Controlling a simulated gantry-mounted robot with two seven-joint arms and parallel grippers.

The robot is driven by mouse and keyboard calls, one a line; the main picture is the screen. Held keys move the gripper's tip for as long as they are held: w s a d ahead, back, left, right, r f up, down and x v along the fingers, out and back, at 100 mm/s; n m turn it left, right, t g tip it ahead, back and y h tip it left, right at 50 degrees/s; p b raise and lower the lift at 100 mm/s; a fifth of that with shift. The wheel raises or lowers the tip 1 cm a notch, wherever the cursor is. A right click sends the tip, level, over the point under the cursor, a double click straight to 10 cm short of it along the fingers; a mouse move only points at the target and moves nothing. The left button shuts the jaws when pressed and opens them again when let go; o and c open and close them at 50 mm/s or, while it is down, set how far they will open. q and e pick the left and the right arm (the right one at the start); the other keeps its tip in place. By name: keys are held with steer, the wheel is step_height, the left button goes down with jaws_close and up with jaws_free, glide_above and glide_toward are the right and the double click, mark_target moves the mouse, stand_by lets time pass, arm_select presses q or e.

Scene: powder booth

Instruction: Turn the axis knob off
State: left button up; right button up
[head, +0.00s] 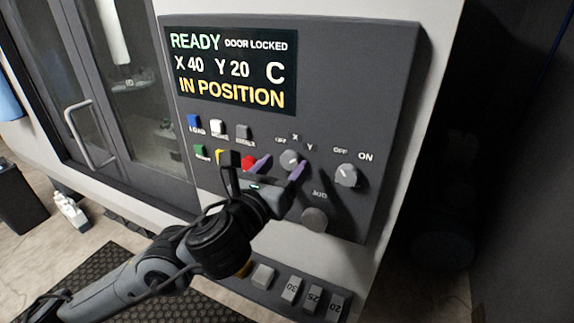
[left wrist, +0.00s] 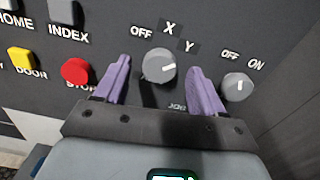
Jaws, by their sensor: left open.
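The axis knob (head: 289,158) is a round grey knob on the dark control panel, with OFF, X and Y printed around it. In the left wrist view a gap shows between the knob and each finger of my left gripper (left wrist: 160,70). How close the fingertips are to the panel is hard to tell. My right gripper is out of view.
A second OFF/ON knob (head: 347,175) sits right of the right finger. The red stop button (left wrist: 76,71) is close to the left finger. A jog knob (head: 314,219) is below. The screen (head: 231,70) reads READY, DOOR LOCKED, X 40, Y 20, C, IN POSITION.

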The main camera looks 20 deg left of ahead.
arm_select(q)
steer(key=shift+w+d, duration=0.1)
steer(key=shift+w, duration=1)
steer(key=c, duration=1.1)
steer(key=shift+o, duration=0.2)
